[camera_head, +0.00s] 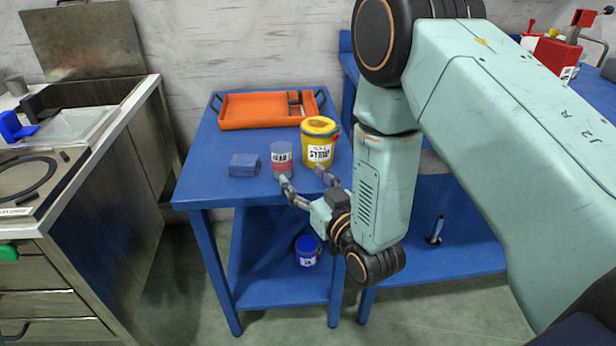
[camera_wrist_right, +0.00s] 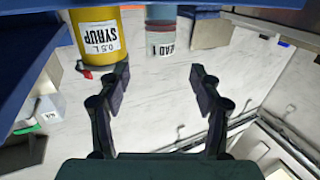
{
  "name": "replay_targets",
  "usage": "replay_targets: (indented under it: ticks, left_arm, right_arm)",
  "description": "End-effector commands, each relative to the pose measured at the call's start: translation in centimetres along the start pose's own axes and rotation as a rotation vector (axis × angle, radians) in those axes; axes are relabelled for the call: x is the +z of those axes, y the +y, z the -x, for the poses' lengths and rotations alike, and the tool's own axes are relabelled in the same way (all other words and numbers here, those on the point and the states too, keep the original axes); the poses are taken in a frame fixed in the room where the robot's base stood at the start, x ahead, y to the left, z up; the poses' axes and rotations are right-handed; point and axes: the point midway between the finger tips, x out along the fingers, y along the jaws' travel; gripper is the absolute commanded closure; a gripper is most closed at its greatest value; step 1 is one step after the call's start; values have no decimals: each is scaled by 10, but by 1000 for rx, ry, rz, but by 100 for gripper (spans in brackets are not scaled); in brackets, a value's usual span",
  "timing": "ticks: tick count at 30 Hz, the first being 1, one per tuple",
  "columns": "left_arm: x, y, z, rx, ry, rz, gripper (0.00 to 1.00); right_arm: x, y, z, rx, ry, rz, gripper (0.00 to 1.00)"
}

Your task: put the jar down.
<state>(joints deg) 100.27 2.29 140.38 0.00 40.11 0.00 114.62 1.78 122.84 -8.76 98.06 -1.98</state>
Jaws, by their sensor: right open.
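A small clear jar (camera_head: 281,157) with a red band and a label stands upright on the blue table (camera_head: 213,147), left of the yellow syrup pot (camera_head: 319,145). My right gripper (camera_head: 304,176) is open and empty, low in front of the jar and the pot. One fingertip shows just below the jar, the other below the pot. In the right wrist view the jar (camera_wrist_right: 163,38) lies beyond the gap between the spread fingers (camera_wrist_right: 158,76), with the pot (camera_wrist_right: 95,38) beside it. Whether a fingertip touches the jar cannot be told. My left gripper is out of view.
A small blue block (camera_head: 244,165) lies left of the jar. An orange tray (camera_head: 262,111) fills the back of the table. A blue container (camera_head: 307,250) stands on the lower shelf. A counter (camera_head: 85,130) stands at the left, across a gap.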

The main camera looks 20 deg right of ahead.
Motion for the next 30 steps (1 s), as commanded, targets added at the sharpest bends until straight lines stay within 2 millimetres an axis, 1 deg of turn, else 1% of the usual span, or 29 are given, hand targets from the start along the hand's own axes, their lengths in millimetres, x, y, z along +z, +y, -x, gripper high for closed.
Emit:
replay_targets:
  ticks: [3, 11, 13, 14, 16, 17, 18, 20, 21, 23, 24, 26, 27, 30]
  left_arm:
    - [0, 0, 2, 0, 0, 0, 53]
    - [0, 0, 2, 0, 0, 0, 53]
    - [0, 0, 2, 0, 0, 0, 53]
    - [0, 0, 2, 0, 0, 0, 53]
    - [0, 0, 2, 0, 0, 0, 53]
    - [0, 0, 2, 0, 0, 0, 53]
    - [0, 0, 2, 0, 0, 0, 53]
    - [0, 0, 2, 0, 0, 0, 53]
    - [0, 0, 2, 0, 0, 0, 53]
    - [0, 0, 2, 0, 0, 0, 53]
    - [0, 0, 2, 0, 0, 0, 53]
    - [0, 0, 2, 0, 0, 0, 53]
    - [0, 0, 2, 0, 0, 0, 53]
    - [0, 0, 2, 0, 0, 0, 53]
  right_arm:
    - [0, 0, 9, 0, -1, 0, 35]
    - [2, 0, 12, 0, -6, 0, 35]
    - [13, 0, 17, 3, -50, -3, 35]
    - [23, 0, 21, 5, -88, -5, 35]
    - [57, 0, 38, 15, -223, -14, 35]
    - [75, 0, 49, 20, -299, -19, 35]
    - [101, -1, 68, 28, -412, -27, 35]
    - [140, -2, 103, 42, -594, -42, 35]
    - [162, -3, 130, 50, -715, -52, 35]
    - [191, -6, 173, 65, -892, -67, 35]
    - [206, -8, 202, 73, -1005, -77, 35]
    - [222, -10, 244, 86, -1158, -91, 35]
    - [229, -13, 270, 93, -1249, -100, 35]
    - [238, -17, 322, 110, -1427, -118, 35]
